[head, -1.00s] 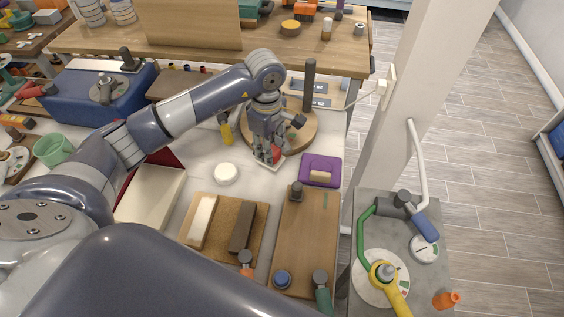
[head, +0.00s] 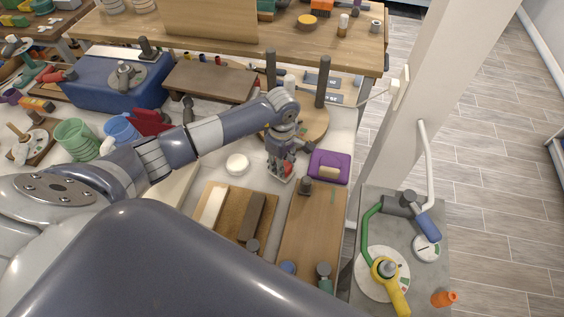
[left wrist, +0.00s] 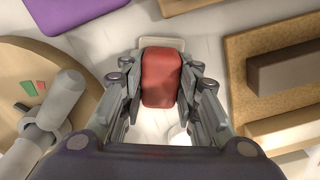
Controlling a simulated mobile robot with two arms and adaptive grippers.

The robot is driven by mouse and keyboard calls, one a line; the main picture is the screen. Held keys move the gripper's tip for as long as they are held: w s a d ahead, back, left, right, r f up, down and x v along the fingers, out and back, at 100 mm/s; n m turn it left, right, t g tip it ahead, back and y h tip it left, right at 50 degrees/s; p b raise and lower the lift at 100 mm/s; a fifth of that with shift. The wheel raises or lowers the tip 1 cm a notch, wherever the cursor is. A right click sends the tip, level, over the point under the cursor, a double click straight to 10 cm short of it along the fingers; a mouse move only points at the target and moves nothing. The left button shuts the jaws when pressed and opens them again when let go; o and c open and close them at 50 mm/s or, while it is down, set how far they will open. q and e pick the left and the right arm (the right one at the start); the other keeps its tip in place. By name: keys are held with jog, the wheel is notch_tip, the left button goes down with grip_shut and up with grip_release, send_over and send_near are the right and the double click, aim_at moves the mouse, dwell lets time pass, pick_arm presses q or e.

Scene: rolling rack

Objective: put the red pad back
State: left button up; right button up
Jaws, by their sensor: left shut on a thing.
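My left gripper (head: 283,168) is shut on the red pad (left wrist: 160,78), with a finger on each side of it. In the head view the red pad (head: 287,168) is mostly hidden by the fingers. A small pale plate (left wrist: 163,43) shows past the pad's far end in the left wrist view. I cannot tell whether the pad touches it. The gripper is low over the white table, left of a purple pad (head: 343,158) and right of a white round disc (head: 237,164). My right gripper is not in view.
A cork board (head: 231,232) with a white and a brown block lies nearer, beside a wooden board (head: 310,235) with knobs. A round wooden base (head: 313,128) with dark posts stands behind the gripper. A grey side table (head: 428,270) is at the right.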

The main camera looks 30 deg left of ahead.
pick_arm(q)
jog(key=shift+f, duration=0.1)
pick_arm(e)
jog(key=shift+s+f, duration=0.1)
pick_arm(q)
jog(key=shift+f, duration=0.15)
jog(key=o, duration=1)
jog(key=shift+o, duration=0.2)
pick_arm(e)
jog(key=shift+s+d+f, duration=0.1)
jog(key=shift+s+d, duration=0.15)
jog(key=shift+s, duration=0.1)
pick_arm(q)
jog(key=shift+r, duration=0.25)
notch_tip(320, 180, up, 12)
jog(key=b, duration=0.2)
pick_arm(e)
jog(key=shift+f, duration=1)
